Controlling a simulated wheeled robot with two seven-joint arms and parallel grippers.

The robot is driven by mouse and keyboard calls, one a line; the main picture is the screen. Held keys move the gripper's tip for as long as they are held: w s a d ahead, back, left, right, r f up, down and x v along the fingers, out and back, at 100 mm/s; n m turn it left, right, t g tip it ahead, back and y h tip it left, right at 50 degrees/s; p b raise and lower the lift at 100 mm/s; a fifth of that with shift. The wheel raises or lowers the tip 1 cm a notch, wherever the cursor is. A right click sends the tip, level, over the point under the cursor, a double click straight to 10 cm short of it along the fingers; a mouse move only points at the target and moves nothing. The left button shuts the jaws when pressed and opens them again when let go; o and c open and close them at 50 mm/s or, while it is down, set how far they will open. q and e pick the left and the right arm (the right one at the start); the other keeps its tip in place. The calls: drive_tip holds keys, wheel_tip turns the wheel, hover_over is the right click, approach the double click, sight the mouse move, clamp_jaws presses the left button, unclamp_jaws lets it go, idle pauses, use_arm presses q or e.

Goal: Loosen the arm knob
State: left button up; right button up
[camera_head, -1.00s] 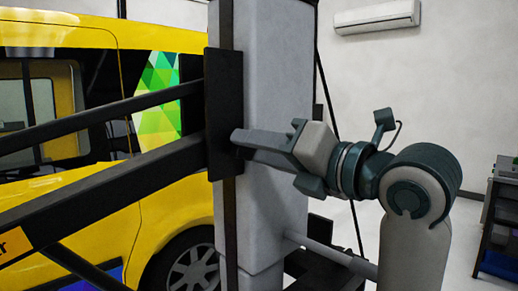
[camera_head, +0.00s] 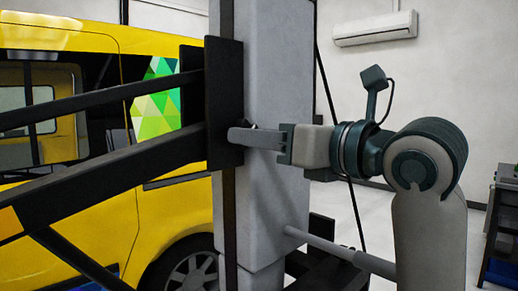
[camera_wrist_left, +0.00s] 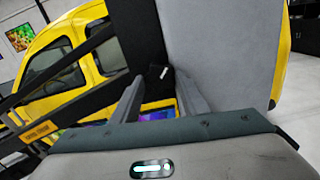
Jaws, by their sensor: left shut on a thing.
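The arm knob (camera_wrist_left: 158,72) is a small black piece with a white mark, seen between the finger ends in the left wrist view. It sits by the black plate (camera_head: 224,100) on the grey column (camera_head: 275,70), where the black arms meet. In the head view the knob is mostly hidden behind the fingers. My left gripper (camera_head: 240,136) reaches the plate from the right, roughly level, and is shut on the knob. In the left wrist view its two grey fingers (camera_wrist_left: 158,88) stand on either side of the knob. My right gripper is not in view.
Black arms (camera_head: 110,175) run from the plate to the left, in front of a yellow van (camera_head: 100,225). A dark shelf (camera_head: 503,235) stands at the right edge.

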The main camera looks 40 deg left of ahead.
use_arm(q)
drive_tip(key=shift+f+n+b, duration=0.1)
drive_tip(key=shift+n+b, duration=3)
drive_tip(key=shift+n, duration=4.1)
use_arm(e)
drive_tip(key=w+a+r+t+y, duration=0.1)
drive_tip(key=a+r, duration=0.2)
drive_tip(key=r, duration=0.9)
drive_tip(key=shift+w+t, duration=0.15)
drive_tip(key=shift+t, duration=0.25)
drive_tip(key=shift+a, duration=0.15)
use_arm(q)
drive_tip(key=o, duration=1.1)
drive_tip(key=shift+c, duration=0.2)
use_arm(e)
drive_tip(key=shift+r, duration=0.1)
use_arm(q)
drive_tip(key=shift+d, duration=0.1)
